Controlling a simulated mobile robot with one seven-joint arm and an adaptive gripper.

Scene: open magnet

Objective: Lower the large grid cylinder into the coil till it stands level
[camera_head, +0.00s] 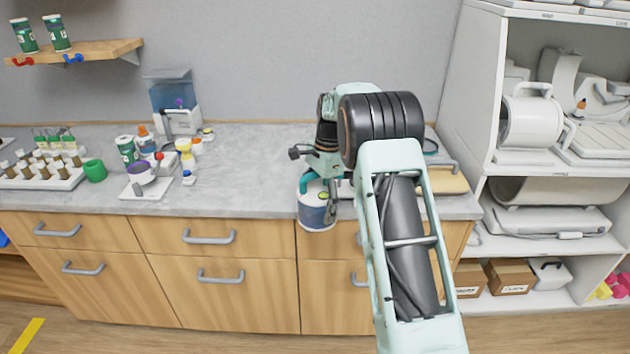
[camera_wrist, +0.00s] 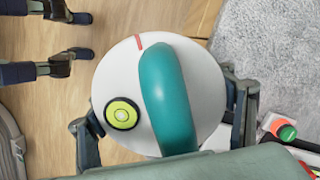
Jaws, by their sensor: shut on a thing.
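The large cylinder (camera_head: 316,215) is white and blue and hangs at the counter's front edge in the head view, below my gripper (camera_head: 322,180). In the wrist view I look down on its round white top (camera_wrist: 210,85), with a teal handle (camera_wrist: 168,95), a red mark at the rim and a yellow-green bubble level (camera_wrist: 122,114). My gripper's fingers lie on either side of it, shut on it. The grid is not visible. I cannot make out the coil for sure; a white cylindrical piece with a handle (camera_head: 531,118) stands on the right shelf.
The grey counter (camera_head: 245,180) is clear left of my arm. Further left stand a small scale-like device (camera_head: 145,185), bottles, a green cup (camera_head: 95,170) and a vial rack (camera_head: 45,172). A white shelf unit (camera_head: 470,110) stands right. In the wrist view, an orange-green knob (camera_wrist: 284,130) lies right.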

